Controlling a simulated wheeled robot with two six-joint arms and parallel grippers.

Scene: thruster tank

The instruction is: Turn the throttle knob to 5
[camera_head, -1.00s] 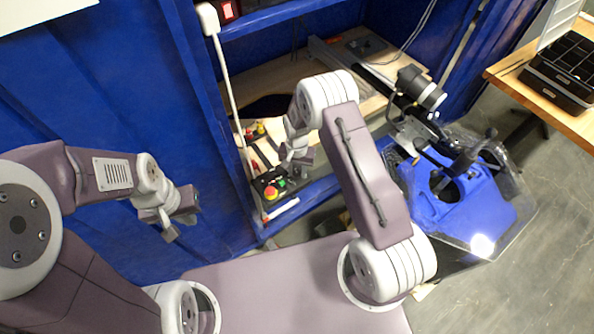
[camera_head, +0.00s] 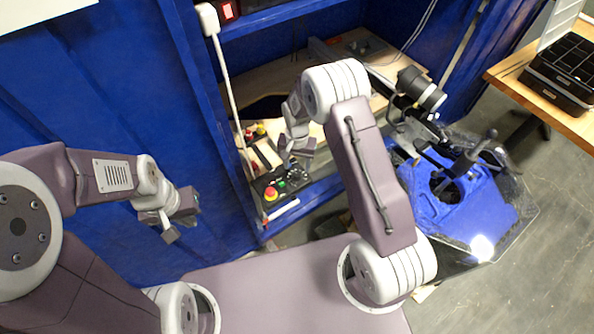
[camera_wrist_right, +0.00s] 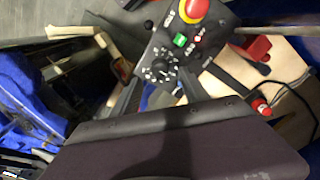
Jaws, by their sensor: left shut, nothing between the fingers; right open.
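The black control panel (camera_head: 277,190) sits on the blue bench's front edge in the head view. It carries a red mushroom button (camera_head: 270,193) and a green button (camera_head: 282,184). In the right wrist view the throttle knob (camera_wrist_right: 161,69) is a dark dial with white marks around it, below the green button (camera_wrist_right: 180,40); its exact setting is too small to read. My right gripper (camera_head: 298,156) is open, over the panel's far end. In its wrist view the fingers flank the knob's image; contact cannot be told. My left gripper (camera_head: 172,228) is shut and empty, well left of the panel.
Small red and yellow parts (camera_head: 256,131) lie on the wooden bench top behind the panel. A white pole (camera_head: 226,85) stands left of it. A blue machine (camera_head: 450,200) with a clear cover is at the right. A wooden table (camera_head: 520,85) holds a black tray.

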